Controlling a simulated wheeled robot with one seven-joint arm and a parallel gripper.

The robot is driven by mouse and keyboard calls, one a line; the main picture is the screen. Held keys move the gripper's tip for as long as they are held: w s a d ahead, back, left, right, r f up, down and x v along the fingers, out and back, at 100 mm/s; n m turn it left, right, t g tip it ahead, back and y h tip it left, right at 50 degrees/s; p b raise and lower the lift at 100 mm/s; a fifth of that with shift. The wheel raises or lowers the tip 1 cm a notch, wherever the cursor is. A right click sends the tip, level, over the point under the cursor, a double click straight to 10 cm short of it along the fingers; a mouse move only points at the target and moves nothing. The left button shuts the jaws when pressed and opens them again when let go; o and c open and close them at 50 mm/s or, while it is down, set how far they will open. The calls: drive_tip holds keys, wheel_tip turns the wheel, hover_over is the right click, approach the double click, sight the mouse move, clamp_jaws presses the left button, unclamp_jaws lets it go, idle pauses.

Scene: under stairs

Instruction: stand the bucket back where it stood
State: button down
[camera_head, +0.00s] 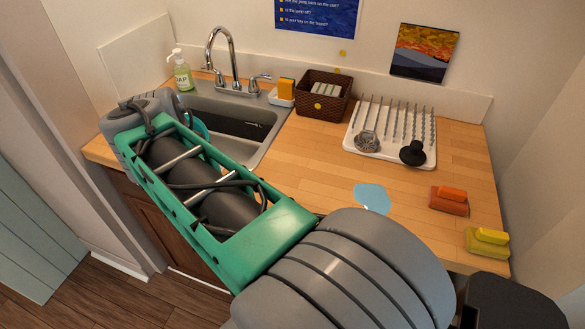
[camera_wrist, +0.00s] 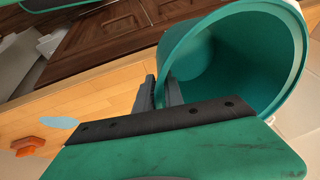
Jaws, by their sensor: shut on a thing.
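The teal bucket (camera_wrist: 240,55) fills the upper right of the wrist view, its open mouth turned partly toward the camera. My gripper (camera_wrist: 158,92) is shut on the bucket's wall at the near rim, with one dark finger on either side. In the head view the gripper is hidden behind my arm. A small teal curve (camera_head: 203,127) shows beside my arm over the sink; I cannot tell whether it is the bucket. The bucket's base and whatever is beneath it are hidden.
The sink (camera_head: 238,112) lies left, with faucet (camera_head: 226,60) and soap bottle (camera_head: 182,72). A brown basket (camera_head: 323,95) and drying rack (camera_head: 392,130) stand at the back. A blue patch (camera_head: 372,197), orange sponge (camera_head: 449,200) and yellow sponge (camera_head: 487,241) lie on the wooden counter (camera_head: 320,165).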

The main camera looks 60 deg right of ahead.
drive_tip(key=s+d+r+m+g+y+p, duration=0.1)
drive_tip(key=s+r+m+g+y+p, duration=0.2)
drive_tip(key=s+r+m, duration=1.25)
drive_tip(key=w+d+f+m+b, duration=0.2)
drive_tip(key=d+f+m+b, duration=0.1)
drive_tip(key=d+f+b, duration=0.8)
drive_tip(key=d+f, duration=0.3)
drive_tip(key=f, duration=0.3)
drive_tip(key=shift+w+m, duration=0.15)
drive_tip(key=shift+m, duration=0.2)
drive_tip(key=shift+d, duration=0.1)
drive_tip(key=shift+f, duration=0.2)
drive_tip(key=c, duration=1.4)
unclamp_jaws()
drive_tip(key=shift+c, duration=0.2)
